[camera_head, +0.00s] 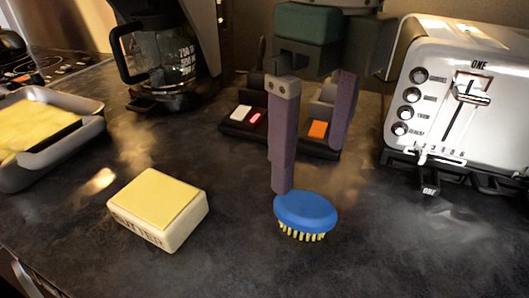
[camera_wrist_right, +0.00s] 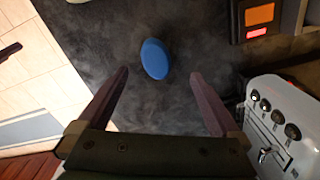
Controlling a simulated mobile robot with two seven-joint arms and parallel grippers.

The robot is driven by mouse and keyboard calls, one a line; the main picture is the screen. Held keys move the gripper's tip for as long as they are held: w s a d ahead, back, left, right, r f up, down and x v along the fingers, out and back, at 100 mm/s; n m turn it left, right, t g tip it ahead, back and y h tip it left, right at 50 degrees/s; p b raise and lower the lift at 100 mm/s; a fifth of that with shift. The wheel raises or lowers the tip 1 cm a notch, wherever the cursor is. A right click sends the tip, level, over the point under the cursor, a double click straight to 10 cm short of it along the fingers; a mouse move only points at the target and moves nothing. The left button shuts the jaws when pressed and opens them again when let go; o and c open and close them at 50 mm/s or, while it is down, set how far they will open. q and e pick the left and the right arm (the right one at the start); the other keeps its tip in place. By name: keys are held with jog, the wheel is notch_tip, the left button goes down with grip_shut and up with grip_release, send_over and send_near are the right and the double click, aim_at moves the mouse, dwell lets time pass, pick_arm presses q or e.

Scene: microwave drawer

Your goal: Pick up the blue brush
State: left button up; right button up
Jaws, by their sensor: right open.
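The blue brush (camera_head: 306,211) lies on the dark countertop with its blue back up and its yellow bristles down. In the right wrist view the brush (camera_wrist_right: 155,59) appears as a blue oval ahead of the fingers, between their lines. My right gripper (camera_head: 310,168) is open and empty, pointing down. In the head view one finger's tip overlaps the brush's upper left edge; I cannot tell whether it touches. In the right wrist view the open fingers (camera_wrist_right: 158,72) stand apart with clear space between them. My left gripper is not seen.
A butter box (camera_head: 158,210) stands left of the brush. A toaster (camera_head: 455,90) is at the right, a coffee maker (camera_head: 165,60) at the back left, a tray (camera_head: 60,150) at the far left. A dark device with lit switches (camera_head: 240,130) is behind my right gripper. The front counter is clear.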

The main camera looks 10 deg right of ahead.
aim_at(306, 202)
notch_tip(306, 202, down, 4)
jog(key=shift+s+a+r, duration=0.1)
jog(key=shift+r, duration=0.15)
jog(key=f, duration=0.3)
jog(key=f+p, duration=0.1)
jog(key=shift+s+f, duration=0.2)
jog(key=shift+s, duration=0.1)
jog(key=shift+f, duration=0.55)
jog(key=shift+w, duration=0.1)
jog(key=c, duration=1.5)
jog(key=shift+o, duration=0.2)
jog(key=shift+r, duration=0.15)
notch_tip(306, 202, up, 20)
